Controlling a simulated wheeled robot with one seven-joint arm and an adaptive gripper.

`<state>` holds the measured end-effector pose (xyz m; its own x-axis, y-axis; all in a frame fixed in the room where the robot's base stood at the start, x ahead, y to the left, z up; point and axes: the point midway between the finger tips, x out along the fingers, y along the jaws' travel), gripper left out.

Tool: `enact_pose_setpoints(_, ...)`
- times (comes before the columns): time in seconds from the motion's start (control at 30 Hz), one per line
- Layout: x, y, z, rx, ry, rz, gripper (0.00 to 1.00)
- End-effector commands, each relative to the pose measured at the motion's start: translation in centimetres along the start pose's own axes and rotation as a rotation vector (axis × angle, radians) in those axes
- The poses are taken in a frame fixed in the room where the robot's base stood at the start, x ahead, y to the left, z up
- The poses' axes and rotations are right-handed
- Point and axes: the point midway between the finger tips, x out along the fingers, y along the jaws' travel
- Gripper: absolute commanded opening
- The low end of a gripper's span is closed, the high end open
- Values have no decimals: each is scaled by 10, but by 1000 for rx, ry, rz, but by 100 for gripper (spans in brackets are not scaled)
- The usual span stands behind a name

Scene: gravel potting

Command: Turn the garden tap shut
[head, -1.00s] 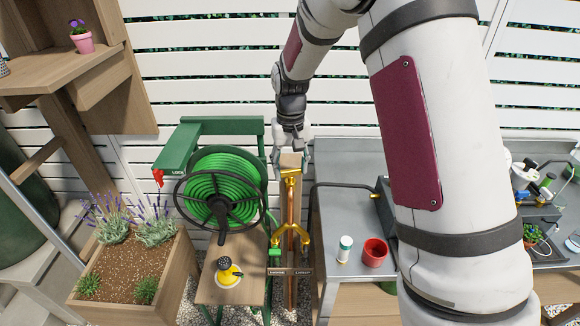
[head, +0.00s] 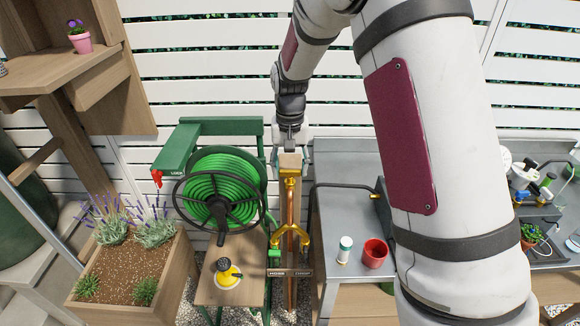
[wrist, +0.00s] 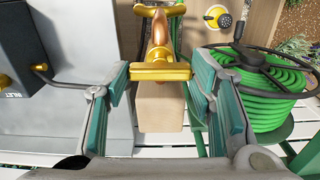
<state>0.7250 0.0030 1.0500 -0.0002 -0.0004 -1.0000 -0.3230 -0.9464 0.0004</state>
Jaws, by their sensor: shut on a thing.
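The garden tap's brass bar handle (head: 290,173) sits at the top of a copper pipe in front of a wooden post (head: 291,160). In the wrist view the handle (wrist: 161,72) lies crosswise between my fingers, at their tips. My gripper (head: 290,150) reaches down over the post, one finger on each side. In the wrist view my gripper (wrist: 160,80) is shut on the handle by its two ends. The tap's brass forked outlets (head: 290,238) show lower down. The exact contact at the fingertips is small and hard to see.
A green hose reel (head: 222,190) stands close left of the tap. A grey metal bench (head: 340,220) with a red cup (head: 375,253) is close on the right. A planter (head: 130,280) with lavender stands further left. A slatted white fence is behind.

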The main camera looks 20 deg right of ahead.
Motion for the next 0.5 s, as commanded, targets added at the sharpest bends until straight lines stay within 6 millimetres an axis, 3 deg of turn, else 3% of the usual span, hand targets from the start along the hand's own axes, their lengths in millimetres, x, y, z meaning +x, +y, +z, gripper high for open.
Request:
enact_pose_setpoints(0.03, -1, 0, 0, 3, 1, -1, 52)
enact_pose_setpoints(0.1, -1, 0, 0, 3, 1, -1, 68)
enact_pose_setpoints(0.13, 0, 0, 0, 2, 1, -1, 70)
enact_pose_setpoints(0.5, -4, 0, 0, 0, 2, -1, 70)
